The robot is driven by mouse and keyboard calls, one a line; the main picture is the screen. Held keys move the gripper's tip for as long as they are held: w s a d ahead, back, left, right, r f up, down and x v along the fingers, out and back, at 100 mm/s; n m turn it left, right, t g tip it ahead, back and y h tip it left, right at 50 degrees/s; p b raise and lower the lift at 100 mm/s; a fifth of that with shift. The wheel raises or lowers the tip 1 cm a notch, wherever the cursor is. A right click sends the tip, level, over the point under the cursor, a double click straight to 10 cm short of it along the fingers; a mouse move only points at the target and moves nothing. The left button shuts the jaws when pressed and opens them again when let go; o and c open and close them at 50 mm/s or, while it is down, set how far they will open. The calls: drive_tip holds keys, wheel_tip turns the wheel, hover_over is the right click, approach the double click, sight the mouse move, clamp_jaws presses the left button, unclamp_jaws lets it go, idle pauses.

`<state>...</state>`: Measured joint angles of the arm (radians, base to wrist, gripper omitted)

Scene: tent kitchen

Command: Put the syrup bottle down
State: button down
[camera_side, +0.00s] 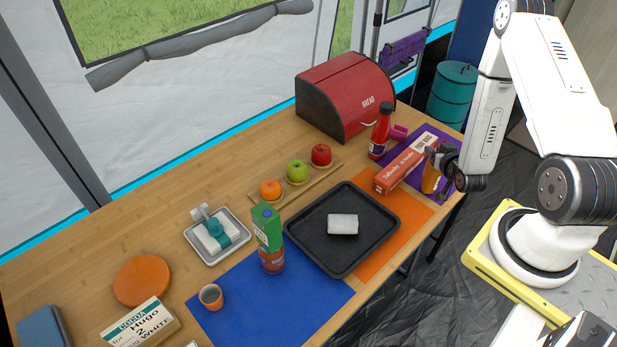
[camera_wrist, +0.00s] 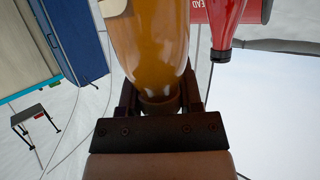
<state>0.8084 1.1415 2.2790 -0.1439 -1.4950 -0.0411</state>
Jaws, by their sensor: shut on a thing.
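The syrup bottle (camera_side: 430,181), amber with a dark top, is upright at the right end of the table, over the purple mat (camera_side: 447,150). My gripper (camera_side: 443,160) is shut on it from the right. In the wrist view the amber bottle (camera_wrist: 152,40) fills the upper middle, with my gripper (camera_wrist: 158,100) closed around its narrow part. A pale label shows at its upper left there. I cannot tell whether the bottle's base touches the mat.
A long red-and-white box (camera_side: 406,165) lies just left of the bottle. A red sauce bottle (camera_side: 380,132) stands behind, near the red bread bin (camera_side: 342,95). A black tray (camera_side: 310,245) with a pale block lies on the orange mat (camera_side: 405,222). The table's front edge is close to the bottle.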

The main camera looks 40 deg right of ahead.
drive_tip(key=shift+f, duration=0.75)
drive_tip(key=shift+c, duration=1.3)
unclamp_jaws()
drive_tip(key=v, duration=0.7)
drive_tip(key=shift+s+r, duration=0.25)
drive_tip(key=shift+a, duration=0.15)
